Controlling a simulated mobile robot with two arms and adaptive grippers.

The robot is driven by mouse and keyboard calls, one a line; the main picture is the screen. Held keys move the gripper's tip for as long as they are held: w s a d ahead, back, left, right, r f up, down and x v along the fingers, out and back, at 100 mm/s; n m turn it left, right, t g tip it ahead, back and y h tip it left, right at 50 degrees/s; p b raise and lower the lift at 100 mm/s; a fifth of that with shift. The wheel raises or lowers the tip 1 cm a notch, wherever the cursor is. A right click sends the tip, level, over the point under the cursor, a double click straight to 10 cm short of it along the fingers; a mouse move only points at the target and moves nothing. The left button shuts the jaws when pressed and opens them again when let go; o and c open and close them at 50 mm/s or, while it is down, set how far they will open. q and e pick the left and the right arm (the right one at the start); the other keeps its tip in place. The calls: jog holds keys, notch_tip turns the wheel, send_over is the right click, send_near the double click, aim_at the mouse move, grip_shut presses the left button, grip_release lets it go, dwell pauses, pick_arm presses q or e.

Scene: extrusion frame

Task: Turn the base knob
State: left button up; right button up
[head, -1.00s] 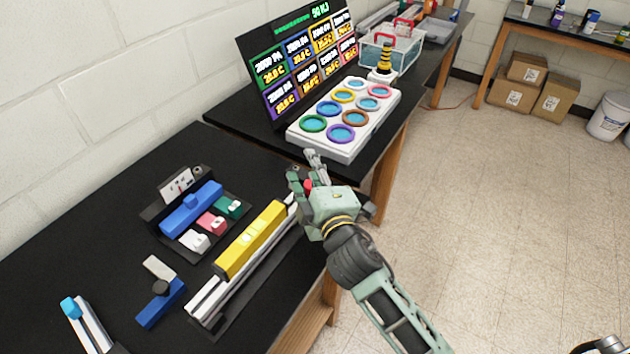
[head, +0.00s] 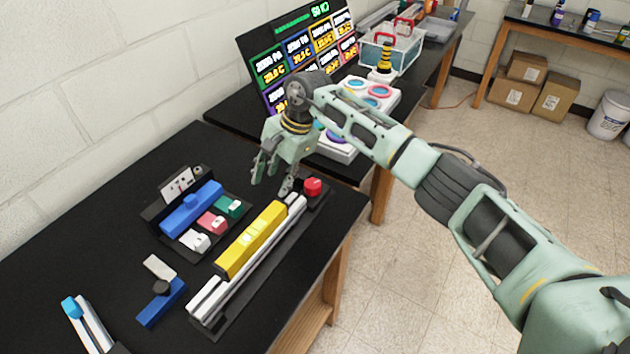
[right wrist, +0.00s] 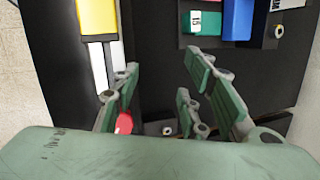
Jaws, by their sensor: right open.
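A red knob (head: 313,187) sits on a dark base at the far end of a pale rail (head: 235,272), which carries a yellow block (head: 250,240). My right gripper (head: 272,186) is open, pointing down over the table just left of the red knob, apart from it. In the right wrist view, my right gripper (right wrist: 170,85) has its fingers spread with nothing between them. The red knob (right wrist: 124,123) shows there beside the left finger, partly hidden by my gripper. My left gripper is not in view.
A dark holder with blue (head: 192,209), red, green and white blocks lies left of the rail. A white panel with coloured rings (head: 340,152) and a screen (head: 300,55) stand behind, partly hidden by my arm.

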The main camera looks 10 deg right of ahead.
aim_at(315, 185)
jog(key=d+r+h, duration=0.1)
jog(key=d, duration=0.2)
jog(key=d+h, duration=0.1)
jog(key=d, duration=0.2)
jog(key=w+d+r+h, duration=0.1)
jog(key=d, duration=0.2)
jog(key=shift+w+d+r+n+h, duration=0.1)
jog(key=shift+d+r+n+h, duration=0.1)
jog(key=shift+r+n+h, duration=0.15)
jog(key=shift+d+f, duration=0.1)
jog(key=shift+d, duration=0.1)
notch_tip(315, 185, down, 6)
jog(key=p, duration=0.2)
jog(key=shift+p, duration=0.4)
jog(key=shift+f, duration=0.7)
jog(key=shift+f, duration=0.1)
jog(key=c, duration=1)
